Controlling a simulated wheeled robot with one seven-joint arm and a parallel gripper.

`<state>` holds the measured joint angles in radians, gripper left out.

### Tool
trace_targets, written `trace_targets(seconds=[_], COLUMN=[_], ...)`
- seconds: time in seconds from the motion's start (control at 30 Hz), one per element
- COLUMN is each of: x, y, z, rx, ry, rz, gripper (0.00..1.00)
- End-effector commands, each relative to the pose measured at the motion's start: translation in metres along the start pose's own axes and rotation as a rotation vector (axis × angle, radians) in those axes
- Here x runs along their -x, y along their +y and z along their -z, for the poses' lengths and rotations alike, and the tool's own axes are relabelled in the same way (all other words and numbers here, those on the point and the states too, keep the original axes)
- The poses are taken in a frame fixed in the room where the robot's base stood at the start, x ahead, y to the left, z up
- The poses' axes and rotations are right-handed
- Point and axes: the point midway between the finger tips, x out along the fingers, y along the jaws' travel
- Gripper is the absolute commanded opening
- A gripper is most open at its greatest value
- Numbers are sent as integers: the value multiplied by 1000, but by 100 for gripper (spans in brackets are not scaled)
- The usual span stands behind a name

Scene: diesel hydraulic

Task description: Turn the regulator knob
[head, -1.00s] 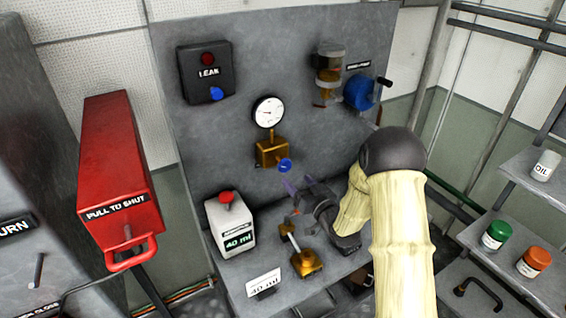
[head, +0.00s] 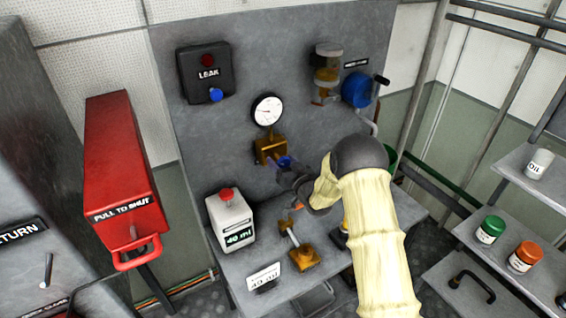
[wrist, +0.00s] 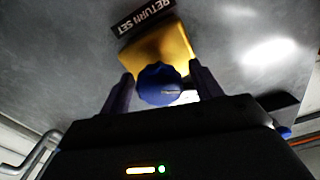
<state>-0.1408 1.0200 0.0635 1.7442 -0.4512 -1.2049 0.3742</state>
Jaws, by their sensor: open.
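The regulator knob is a blue, lobed knob (wrist: 158,84) on the front of a brass regulator block (wrist: 160,50), seen in the wrist view under a "RETURN SET" label. In the head view the brass block (head: 266,149) sits below a round white gauge (head: 267,110), and the knob is mostly covered by my gripper. My gripper (wrist: 158,88) is open, with one purple finger on each side of the knob. I cannot tell whether the fingers touch it. In the head view my gripper (head: 287,167) is up at the block, partly hidden by my arm.
A red pull-to-shut box (head: 121,170) is at left. A blue handwheel (head: 357,90) and sight glass (head: 326,66) are above right.

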Motion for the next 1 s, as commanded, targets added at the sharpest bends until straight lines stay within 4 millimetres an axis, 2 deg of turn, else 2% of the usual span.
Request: trace_targets(seconds=[0.03, 0.27, 0.67, 1.0], x=[0, 0, 0, 0], y=[0, 0, 0, 1], z=[0, 0, -2, -6], rx=[0, 0, 43, 236], ry=[0, 0, 1, 3], rz=[0, 0, 2, 2], gripper=[64, 19, 19, 19])
